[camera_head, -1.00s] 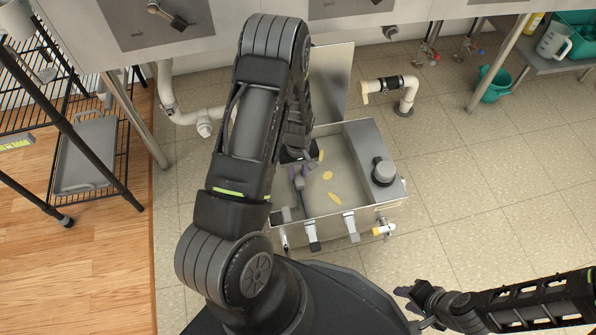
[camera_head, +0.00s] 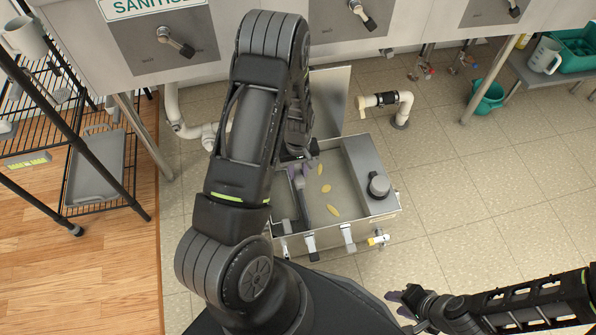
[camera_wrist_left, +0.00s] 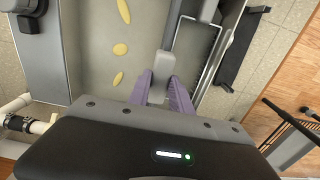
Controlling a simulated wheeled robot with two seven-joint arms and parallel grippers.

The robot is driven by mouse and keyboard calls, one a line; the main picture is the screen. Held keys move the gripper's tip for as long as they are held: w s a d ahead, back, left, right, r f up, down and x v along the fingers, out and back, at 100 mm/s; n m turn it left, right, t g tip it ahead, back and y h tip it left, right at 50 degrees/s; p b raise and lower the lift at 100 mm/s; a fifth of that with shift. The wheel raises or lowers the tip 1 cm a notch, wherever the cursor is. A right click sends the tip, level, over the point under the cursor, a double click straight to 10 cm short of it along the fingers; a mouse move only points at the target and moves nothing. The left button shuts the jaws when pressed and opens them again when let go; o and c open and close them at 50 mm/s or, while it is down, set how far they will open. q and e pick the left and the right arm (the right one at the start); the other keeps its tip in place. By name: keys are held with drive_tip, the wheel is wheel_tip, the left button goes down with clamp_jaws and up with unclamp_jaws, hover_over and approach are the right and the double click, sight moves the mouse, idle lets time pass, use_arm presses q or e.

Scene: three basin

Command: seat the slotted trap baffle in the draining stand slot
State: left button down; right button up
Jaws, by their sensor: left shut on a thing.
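My left gripper (camera_head: 297,172) reaches down into an open metal trap box (camera_head: 365,215) on the floor. In the left wrist view its purple fingers (camera_wrist_left: 162,92) are shut on a grey tab (camera_wrist_left: 159,82), which appears to be the top of the slotted trap baffle. Its slots do not show. In the head view a dark upright edge, seemingly the baffle (camera_head: 304,203), runs from the fingers toward the box's near wall. My arm hides part of it. My right gripper (camera_head: 398,303) is empty at the lower right, its purple fingers apart. I cannot make out the draining stand.
The box's lid (camera_head: 330,95) stands raised behind it. Yellow scraps (camera_head: 333,210) lie inside, beside a round-capped compartment (camera_head: 378,186). A wire rack with a grey tray (camera_head: 95,168) stands left. Pipes (camera_head: 386,100) rise behind. The tiled floor at right is clear.

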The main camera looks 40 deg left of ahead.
use_arm(q)
drive_tip(key=shift+r+p, duration=1.5)
drive_tip(key=shift+r, duration=0.95)
wheel_tip(320, 180, up, 4)
drive_tip(key=p, duration=0.3)
